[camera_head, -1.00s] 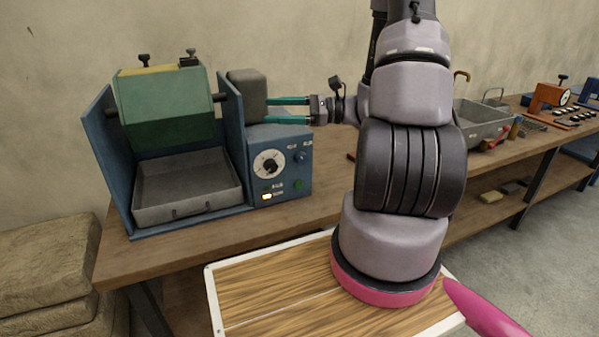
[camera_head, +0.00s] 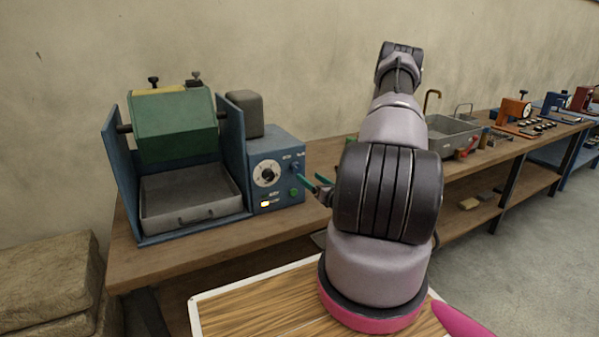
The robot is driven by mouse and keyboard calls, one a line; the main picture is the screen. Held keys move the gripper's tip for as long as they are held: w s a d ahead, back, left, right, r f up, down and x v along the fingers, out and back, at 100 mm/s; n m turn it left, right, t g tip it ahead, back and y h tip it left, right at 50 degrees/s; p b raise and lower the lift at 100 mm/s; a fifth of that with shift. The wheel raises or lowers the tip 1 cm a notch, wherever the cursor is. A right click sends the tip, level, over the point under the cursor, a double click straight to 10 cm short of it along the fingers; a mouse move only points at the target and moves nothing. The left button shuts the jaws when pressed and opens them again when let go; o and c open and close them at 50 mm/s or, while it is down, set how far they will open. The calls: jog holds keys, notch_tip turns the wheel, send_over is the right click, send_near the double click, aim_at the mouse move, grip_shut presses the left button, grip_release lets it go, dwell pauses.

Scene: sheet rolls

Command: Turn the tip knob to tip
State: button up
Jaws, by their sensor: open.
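A blue machine carries a green drum (camera_head: 172,126) above a grey tray (camera_head: 190,197). The labels are too small to read, so I cannot tell which is the tip knob. Contact cannot be told. My arm partly hides the gripper.
A grey block (camera_head: 244,112) stands behind the control box. The wooden bench (camera_head: 220,238) runs right to a grey basin (camera_head: 452,136) and an orange machine (camera_head: 513,109). Stacked sacks (camera_head: 48,282) lie at lower left. The bench front is clear.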

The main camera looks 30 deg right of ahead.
aim_at(298, 168)
jog(key=w, duration=0.7)
jog(key=shift+w+a, duration=0.15)
jog(key=shift+a, duration=0.15)
grip_shut()
